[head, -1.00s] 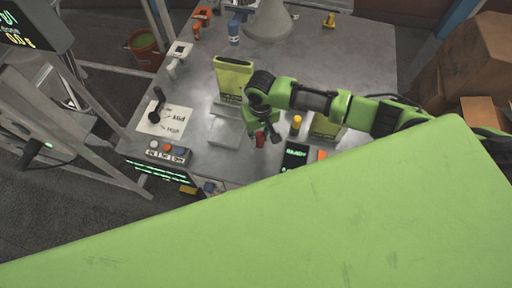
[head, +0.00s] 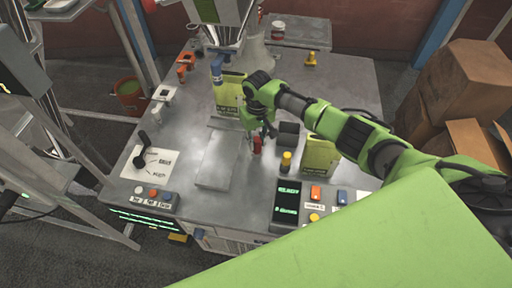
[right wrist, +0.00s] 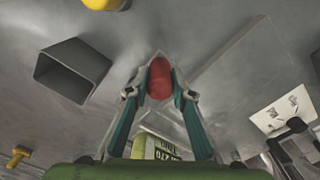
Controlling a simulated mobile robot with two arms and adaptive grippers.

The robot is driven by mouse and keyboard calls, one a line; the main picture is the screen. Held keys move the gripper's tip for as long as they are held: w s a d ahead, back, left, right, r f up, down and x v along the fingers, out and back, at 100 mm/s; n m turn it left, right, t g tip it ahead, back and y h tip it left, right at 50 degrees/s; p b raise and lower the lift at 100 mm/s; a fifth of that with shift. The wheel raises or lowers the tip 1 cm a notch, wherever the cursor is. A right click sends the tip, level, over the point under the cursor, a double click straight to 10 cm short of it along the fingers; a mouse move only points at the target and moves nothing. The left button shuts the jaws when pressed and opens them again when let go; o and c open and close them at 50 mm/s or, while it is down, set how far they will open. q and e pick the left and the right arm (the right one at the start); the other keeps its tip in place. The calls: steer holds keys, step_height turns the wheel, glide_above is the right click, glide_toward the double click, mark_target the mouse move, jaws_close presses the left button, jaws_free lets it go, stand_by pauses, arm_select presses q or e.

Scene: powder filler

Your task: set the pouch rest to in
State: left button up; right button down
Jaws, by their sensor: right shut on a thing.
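A red knob (head: 257,146) stands right of a flat grey plate (head: 216,160) on the metal table. I cannot tell for certain which part is the pouch rest; the plate lies flat in front of a green pouch (head: 229,93). My right gripper (head: 263,135) points down at the red knob. In the right wrist view the red knob (right wrist: 160,78) sits between the fingertips of my right gripper (right wrist: 159,85), which is shut on it. My fingers hide part of the knob. My left gripper is not in view.
A second green pouch (head: 320,155), a yellow-topped post (head: 286,160) and a black display (head: 287,203) stand right of the knob. A black lever (head: 143,140) on a white label and a button box (head: 151,196) are at the left. A grey hollow block (right wrist: 72,70) is near my gripper.

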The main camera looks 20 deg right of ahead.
steer(key=shift+w+d+r, duration=0.1)
steer(key=shift+w+d, duration=0.05)
steer(key=shift+w, duration=0.05)
steer(key=c, duration=1.9)
jaws_free()
steer(key=shift+o, duration=0.7)
step_height(320, 180, up, 12)
